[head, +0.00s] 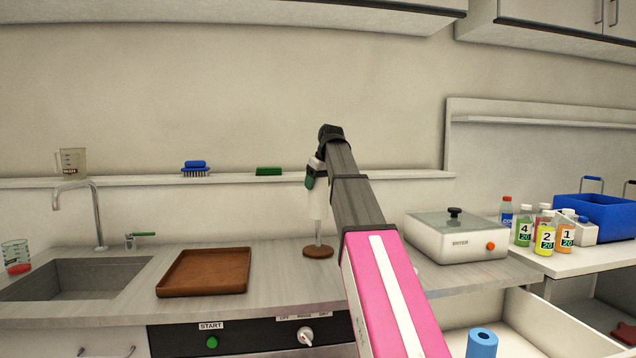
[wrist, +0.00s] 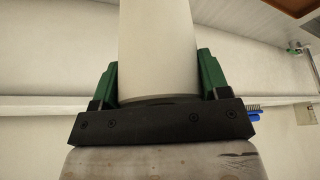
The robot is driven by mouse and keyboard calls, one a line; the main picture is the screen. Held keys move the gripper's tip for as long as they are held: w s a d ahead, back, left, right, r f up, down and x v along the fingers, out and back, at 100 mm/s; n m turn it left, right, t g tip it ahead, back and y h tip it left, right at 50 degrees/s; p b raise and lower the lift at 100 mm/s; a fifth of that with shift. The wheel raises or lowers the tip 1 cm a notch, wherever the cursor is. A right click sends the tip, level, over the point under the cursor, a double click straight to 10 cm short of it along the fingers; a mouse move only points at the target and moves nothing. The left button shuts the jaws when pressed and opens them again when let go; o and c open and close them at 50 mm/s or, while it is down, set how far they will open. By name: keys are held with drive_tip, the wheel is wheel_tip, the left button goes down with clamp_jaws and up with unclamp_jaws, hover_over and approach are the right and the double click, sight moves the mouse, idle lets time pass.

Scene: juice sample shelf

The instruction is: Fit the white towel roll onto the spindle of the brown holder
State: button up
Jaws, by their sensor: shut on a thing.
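The white towel roll (head: 318,203) is upright in the head view, above the brown holder (head: 318,251) on the counter. The holder's thin metal spindle shows between the roll's lower end and the round brown base. Whether the spindle enters the roll cannot be seen. My gripper (head: 316,180) is shut on the upper part of the roll. In the wrist view the green fingers of my gripper (wrist: 158,80) stand on both sides of the white roll (wrist: 157,45). The holder is not clearly visible there.
A brown tray (head: 205,287) lies left of the holder, beside the sink (head: 75,280). A white lidded appliance (head: 455,240) stands to the right, then several bottles (head: 545,237) and a blue crate (head: 600,212). An open drawer (head: 545,325) holds a blue roll (head: 482,343).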

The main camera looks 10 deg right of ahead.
sight(318, 213)
drive_tip(key=shift+f, duration=5.8)
idle(1.4)
drive_tip(key=o, duration=1.4)
drive_tip(key=shift+r, duration=0.15)
